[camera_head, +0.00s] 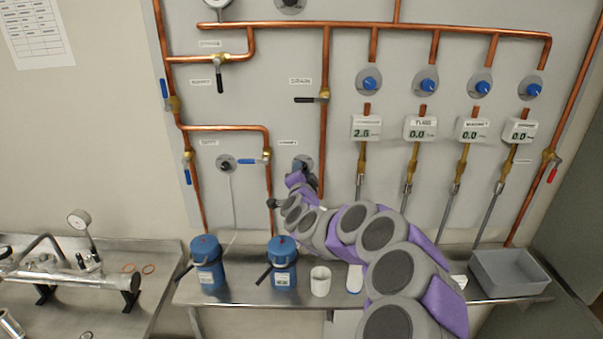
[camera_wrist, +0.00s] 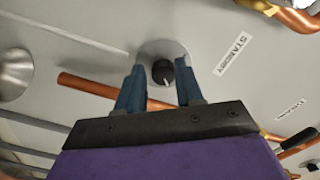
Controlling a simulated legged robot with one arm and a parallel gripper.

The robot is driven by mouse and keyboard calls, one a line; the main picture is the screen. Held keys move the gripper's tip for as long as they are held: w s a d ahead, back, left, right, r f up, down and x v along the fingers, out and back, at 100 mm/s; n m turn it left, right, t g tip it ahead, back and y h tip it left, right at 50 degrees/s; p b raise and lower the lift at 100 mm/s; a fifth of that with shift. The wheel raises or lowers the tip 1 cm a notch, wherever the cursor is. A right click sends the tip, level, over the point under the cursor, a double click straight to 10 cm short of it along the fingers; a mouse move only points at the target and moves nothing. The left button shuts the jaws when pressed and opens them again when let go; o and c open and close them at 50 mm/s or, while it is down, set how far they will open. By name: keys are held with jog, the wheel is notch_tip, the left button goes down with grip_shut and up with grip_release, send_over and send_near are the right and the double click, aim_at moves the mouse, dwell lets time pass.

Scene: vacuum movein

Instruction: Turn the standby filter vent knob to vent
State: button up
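The standby knob (camera_wrist: 163,72) is a small round black knob with a white pointer line, set on a round grey plate (camera_wrist: 155,48) on the panel. A label reading STANDBY (camera_wrist: 232,54) is beside it in the wrist view. My gripper (camera_wrist: 160,75) has its two blue fingers on either side of the knob, with gaps visible between them and the knob. In the head view my gripper (camera_head: 296,180) is up at the panel, and the standby plate (camera_head: 303,161) shows just behind it. The knob itself is mostly hidden there.
Copper pipes (camera_head: 215,128) run across the panel around the knob. A drain valve with a black lever (camera_head: 305,100) is above it. A blue-handled valve (camera_head: 252,161) is at its left. Blue canisters (camera_head: 282,262) and a white cup (camera_head: 320,281) stand on the bench below.

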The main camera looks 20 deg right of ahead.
jog(key=o, duration=0.3)
jog(key=shift+r, duration=0.1)
jog(key=shift+s, duration=0.1)
jog(key=shift+b+v, duration=1.9)
jog(key=shift+v, duration=6.65)
jog(key=shift+a, duration=0.1)
